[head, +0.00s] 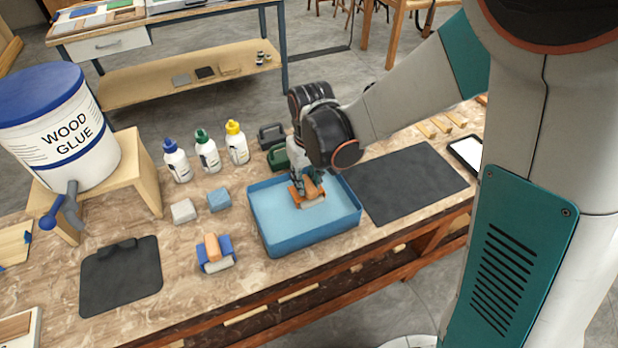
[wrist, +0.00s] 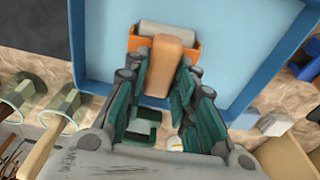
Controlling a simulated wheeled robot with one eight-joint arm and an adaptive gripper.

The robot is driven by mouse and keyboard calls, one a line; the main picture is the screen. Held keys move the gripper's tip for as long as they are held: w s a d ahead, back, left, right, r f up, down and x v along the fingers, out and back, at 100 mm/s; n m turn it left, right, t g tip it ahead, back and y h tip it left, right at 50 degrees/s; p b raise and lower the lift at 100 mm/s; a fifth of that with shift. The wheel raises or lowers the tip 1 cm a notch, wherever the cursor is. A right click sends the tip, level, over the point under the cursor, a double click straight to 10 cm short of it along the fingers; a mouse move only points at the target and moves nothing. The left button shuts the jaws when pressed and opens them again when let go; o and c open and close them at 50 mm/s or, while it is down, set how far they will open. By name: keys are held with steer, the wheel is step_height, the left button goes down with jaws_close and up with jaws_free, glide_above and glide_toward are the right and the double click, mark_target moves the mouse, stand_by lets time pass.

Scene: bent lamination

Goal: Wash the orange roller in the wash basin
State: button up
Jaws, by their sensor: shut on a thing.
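The orange roller (head: 311,190) has a wooden handle, an orange frame and a pale grey roll. It is in the blue wash basin (head: 262,232), toward the basin's far side, over the light blue bottom. My gripper (head: 308,178) reaches down from above and is shut on the roller's handle. In the wrist view, the orange roller (wrist: 164,62) sits between the green fingers of my gripper (wrist: 160,80), with its roll pointing away. The basin (wrist: 283,68) surrounds it there. I cannot tell whether the roll touches the bottom.
A blue roller (head: 216,254) lies left of the basin. A dark mat (head: 408,182) lies to the right and another (head: 120,280) at the left. Two sponges (head: 184,211), several bottles (head: 207,152) and a wood glue bucket (head: 60,130) stand behind and left.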

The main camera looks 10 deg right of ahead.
steer(key=a, duration=0.1)
steer(key=s+a, duration=0.1)
steer(key=a, duration=0.3)
steer(key=shift+s, duration=0.25)
steer(key=shift+w+d+b, duration=0.1)
steer(key=shift+w+d, duration=0.2)
steer(key=shift+d, duration=0.65)
steer(key=shift+w+d+b, duration=0.1)
steer(key=shift+w+d, duration=0.15)
steer(key=shift+d, duration=0.75)
steer(key=shift+w+d+b, duration=0.1)
steer(key=shift+w+d, duration=0.2)
steer(key=shift+d, duration=0.65)
step_height(320, 180, up, 6)
steer(key=a+p, duration=0.3)
steer(key=p, duration=0.1)
steer(key=shift+s+r, duration=0.2)
steer(key=shift+s, duration=0.2)
